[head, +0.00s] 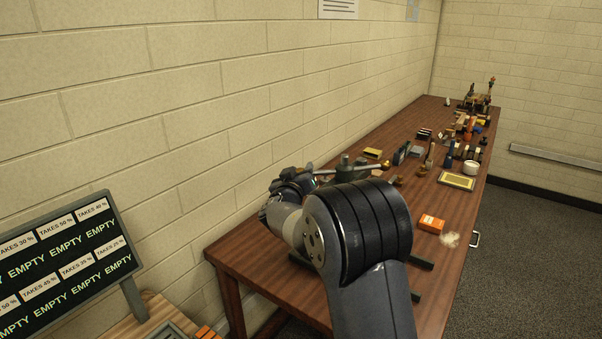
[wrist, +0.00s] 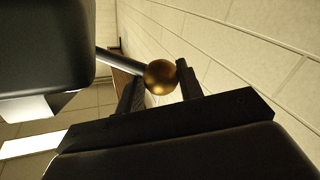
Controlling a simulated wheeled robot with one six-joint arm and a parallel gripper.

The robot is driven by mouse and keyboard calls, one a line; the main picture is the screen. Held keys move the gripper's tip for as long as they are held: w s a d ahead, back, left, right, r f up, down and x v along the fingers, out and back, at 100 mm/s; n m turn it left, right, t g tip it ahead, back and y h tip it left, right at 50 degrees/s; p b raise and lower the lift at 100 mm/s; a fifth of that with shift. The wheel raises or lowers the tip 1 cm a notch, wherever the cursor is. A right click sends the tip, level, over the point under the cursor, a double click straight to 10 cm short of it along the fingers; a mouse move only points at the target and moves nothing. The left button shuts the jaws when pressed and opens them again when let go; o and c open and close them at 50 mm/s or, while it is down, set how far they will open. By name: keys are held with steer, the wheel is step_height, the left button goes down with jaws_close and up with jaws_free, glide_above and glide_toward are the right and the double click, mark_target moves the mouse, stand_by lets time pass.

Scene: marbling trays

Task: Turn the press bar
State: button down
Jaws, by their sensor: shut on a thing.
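The press (head: 352,174) stands on the wooden table near the wall, partly hidden behind my arm. Its press bar (head: 326,171) runs roughly level across the top, with a brass ball (head: 386,165) at the right end. In the wrist view a brass ball (wrist: 160,77) at the end of the metal bar (wrist: 111,62) sits between the two dark fingers. My gripper (wrist: 159,84) is shut on this ball end of the bar. In the head view my gripper (head: 298,175) is at the left end of the bar, its fingers mostly hidden.
The long table (head: 252,258) stands against the block wall. An orange box (head: 431,223), a pale tuft (head: 450,240) and a yellow-framed tray (head: 457,181) lie right of my arm. Bottles, blocks and tools crowd farther back. A sign board (head: 68,268) stands at the lower left.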

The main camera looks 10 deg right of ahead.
steer(key=shift+d+f, duration=0.1)
steer(key=shift+f, duration=0.35)
steer(key=shift+w+h+b, duration=0.2)
steer(key=shift+h+b, duration=0.1)
steer(key=shift+b, duration=0.35)
steer(key=shift+w+d+m+g+h+b, duration=0.15)
steer(key=shift+w+m+g+h+b, duration=0.5)
steer(key=shift+w+m+h+b, duration=0.4)
steer(key=shift+w+d+m+g+h+b, duration=0.1)
steer(key=shift+w+m+g+h+b, duration=0.3)
steer(key=shift+m+g+h+b, duration=0.65)
steer(key=shift+n+t, duration=0.3)
steer(key=shift+n, duration=0.2)
steer(key=c, duration=0.9)
jaws_free()
steer(key=shift+d, duration=0.2)
steer(key=shift+a, duration=0.1)
